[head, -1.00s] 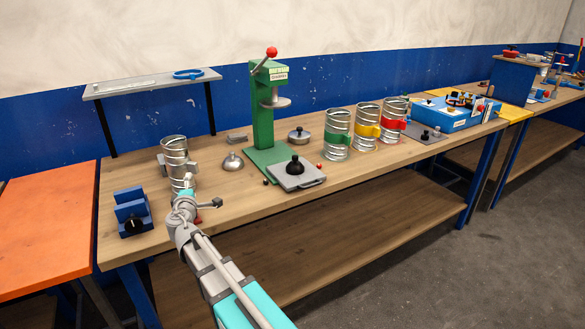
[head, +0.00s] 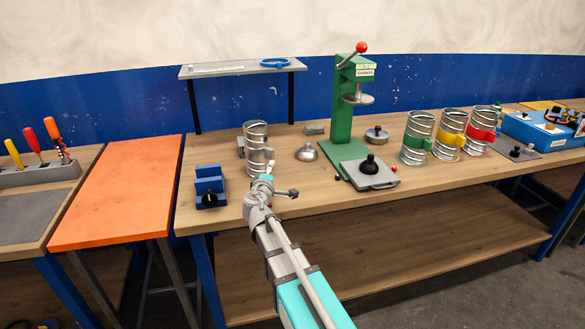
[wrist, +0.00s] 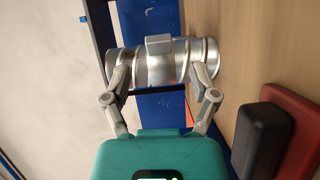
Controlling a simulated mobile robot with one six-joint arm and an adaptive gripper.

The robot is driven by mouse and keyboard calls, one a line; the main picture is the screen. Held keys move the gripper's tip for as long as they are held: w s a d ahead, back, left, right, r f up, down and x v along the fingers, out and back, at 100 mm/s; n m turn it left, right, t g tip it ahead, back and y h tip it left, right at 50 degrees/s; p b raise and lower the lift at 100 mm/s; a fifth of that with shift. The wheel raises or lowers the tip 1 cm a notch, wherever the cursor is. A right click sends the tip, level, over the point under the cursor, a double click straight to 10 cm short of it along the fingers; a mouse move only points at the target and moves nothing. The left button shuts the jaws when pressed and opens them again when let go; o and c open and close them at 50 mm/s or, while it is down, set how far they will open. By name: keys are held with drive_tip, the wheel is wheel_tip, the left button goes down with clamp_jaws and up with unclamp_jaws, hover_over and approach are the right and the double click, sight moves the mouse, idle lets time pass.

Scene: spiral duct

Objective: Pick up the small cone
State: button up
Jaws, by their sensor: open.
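No piece is plainly marked as the small cone. The likeliest is a silver dome-like piece with a small tip (head: 307,153), standing on the wooden bench right of the plain spiral duct (head: 256,140). My gripper (head: 267,184) is in front of the plain duct, left of these pieces. In the wrist view my gripper (wrist: 160,80) is open, its fingers at either end of the silver duct (wrist: 175,62). I cannot tell whether they touch it. No cone shows there.
A green press (head: 342,120) stands mid-bench, with a grey plate bearing a black knob (head: 370,166) before it. Three banded ducts (head: 452,135) stand to the right. A blue block (head: 210,188) is at the left, and a shelf (head: 240,68) hangs above.

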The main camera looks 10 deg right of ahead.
drive_tip(key=s+d+m+g, duration=0.1)
drive_tip(key=s+d, duration=0.1)
drive_tip(key=s+d+f+m+g+h+p, duration=0.1)
drive_tip(key=s+d+m+g, duration=0.1)
drive_tip(key=s+d+f+m+g+p, duration=0.1)
drive_tip(key=s+d+m, duration=0.1)
drive_tip(key=shift+f+g, duration=0.1)
drive_tip(key=shift+g, duration=0.2)
drive_tip(key=s+d+f+m+g+y+p, duration=0.1)
drive_tip(key=s+d+f+m+g+p, duration=0.15)
drive_tip(key=s+f+m+g, duration=0.4)
drive_tip(key=s+a+g+y+p, duration=0.2)
drive_tip(key=s+a+y, duration=0.1)
drive_tip(key=s, duration=0.5)
drive_tip(key=s+a+g+y+p, duration=0.2)
drive_tip(key=s+a+g+y, duration=0.1)
drive_tip(key=s, duration=0.5)
drive_tip(key=shift+a+m+y, duration=0.3)
drive_tip(key=shift+m+y, duration=0.15)
drive_tip(key=shift+y, duration=0.25)
drive_tip(key=shift+r, duration=0.1)
drive_tip(key=shift+c, duration=1.3)
drive_tip(key=shift+a, duration=0.1)
